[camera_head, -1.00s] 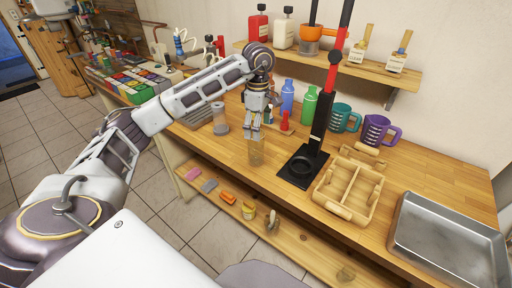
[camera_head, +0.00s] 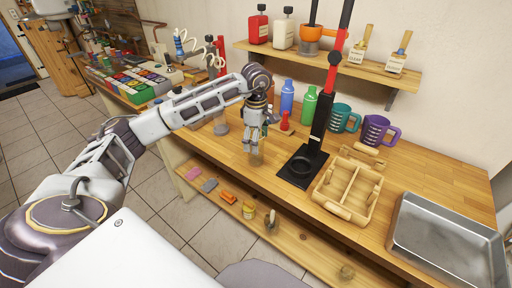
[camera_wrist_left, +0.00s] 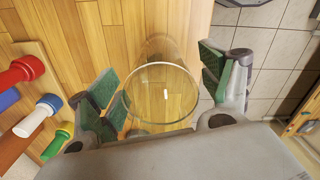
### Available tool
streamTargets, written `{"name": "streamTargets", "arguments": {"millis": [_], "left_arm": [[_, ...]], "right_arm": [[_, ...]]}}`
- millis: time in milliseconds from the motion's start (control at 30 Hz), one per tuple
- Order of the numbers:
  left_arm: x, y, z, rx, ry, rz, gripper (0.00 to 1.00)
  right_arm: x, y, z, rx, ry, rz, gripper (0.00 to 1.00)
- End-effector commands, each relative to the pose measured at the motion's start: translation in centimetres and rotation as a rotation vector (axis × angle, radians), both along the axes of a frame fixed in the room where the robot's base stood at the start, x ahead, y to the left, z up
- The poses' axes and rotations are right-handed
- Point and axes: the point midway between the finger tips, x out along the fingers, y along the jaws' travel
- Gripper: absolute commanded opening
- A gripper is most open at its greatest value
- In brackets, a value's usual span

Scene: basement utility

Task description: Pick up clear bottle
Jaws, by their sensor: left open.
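The clear bottle (camera_head: 256,158) stands upright near the front edge of the wooden workbench, just below my left gripper. In the left wrist view it is a see-through round vessel (camera_wrist_left: 163,95), with its rim facing the camera. My left gripper (camera_head: 254,147) points down over it. In the wrist view its green-padded fingers are open, one on each side of the bottle, with gaps visible between pads and glass. My right gripper is not in view.
A black stand with a red upright (camera_head: 297,172) is right of the bottle. A wooden caddy (camera_head: 335,186) and metal tray (camera_head: 440,240) lie farther right. Blue (camera_head: 287,97) and green (camera_head: 307,106) bottles stand behind. A lower shelf (camera_head: 300,248) holds small items.

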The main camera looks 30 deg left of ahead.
Motion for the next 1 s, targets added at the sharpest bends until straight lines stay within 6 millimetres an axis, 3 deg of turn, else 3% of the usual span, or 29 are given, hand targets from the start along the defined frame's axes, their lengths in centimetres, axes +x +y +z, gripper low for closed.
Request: {"name": "streamTargets", "arguments": {"millis": [333, 767, 1000], "left_arm": [[0.0, 0.0, 0.0, 0.0, 0.0, 0.0, 0.78], [0.0, 0.0, 0.0, 0.0, 0.0, 0.0, 0.23], [0.0, 0.0, 0.1, 0.0, -0.001, 0.0, 0.23]], "right_arm": [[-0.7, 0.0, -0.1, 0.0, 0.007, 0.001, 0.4], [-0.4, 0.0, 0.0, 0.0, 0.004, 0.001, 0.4], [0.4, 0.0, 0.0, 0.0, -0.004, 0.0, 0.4]]}}
